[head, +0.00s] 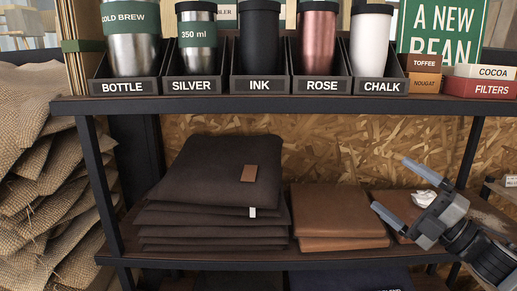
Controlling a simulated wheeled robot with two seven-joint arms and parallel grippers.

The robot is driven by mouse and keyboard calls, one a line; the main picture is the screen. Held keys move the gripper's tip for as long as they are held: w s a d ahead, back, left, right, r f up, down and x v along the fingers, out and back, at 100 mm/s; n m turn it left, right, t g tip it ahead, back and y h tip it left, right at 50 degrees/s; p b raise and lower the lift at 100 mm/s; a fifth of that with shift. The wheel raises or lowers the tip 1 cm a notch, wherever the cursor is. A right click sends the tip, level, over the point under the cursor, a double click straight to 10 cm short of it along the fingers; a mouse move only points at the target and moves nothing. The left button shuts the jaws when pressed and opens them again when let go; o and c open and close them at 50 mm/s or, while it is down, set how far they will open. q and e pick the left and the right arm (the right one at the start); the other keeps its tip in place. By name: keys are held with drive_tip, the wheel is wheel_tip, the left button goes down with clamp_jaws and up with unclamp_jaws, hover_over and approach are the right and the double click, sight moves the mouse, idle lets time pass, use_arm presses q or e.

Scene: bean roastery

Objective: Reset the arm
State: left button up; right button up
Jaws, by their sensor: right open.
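My right gripper (397,190) comes in from the lower right of the head view. My left gripper does not show.
The upper shelf (270,103) holds tumblers in labelled black bins, including a silver one (197,55), a rose one (317,45) and a white one (370,45). Small boxes (480,87) stand at its right end. Dark folded cloths (215,185) lie below. Burlap sacks (40,170) are piled at left.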

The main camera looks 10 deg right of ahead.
drive_tip(key=s+a+f+m+h, duration=0.3)
drive_tip(key=f+m, duration=0.2)
drive_tip(key=f, duration=0.3)
drive_tip(key=s+a+f+m+g+h, duration=0.1)
drive_tip(key=s+a+f+m+h, duration=0.15)
drive_tip(key=f+m, duration=0.4)
drive_tip(key=s+a+f+m+h, duration=0.3)
drive_tip(key=a+f+m, duration=0.1)
drive_tip(key=f, duration=0.5)
drive_tip(key=s+a+f+m+g+h, duration=0.1)
drive_tip(key=s+a+f+m+g, duration=0.5)
drive_tip(key=s+a+f, duration=0.3)
drive_tip(key=s+f+m, duration=0.1)
drive_tip(key=s, duration=0.2)
drive_tip(key=shift+s, duration=0.35)
drive_tip(key=shift+f+h, duration=0.1)
drive_tip(key=shift+h, duration=0.15)
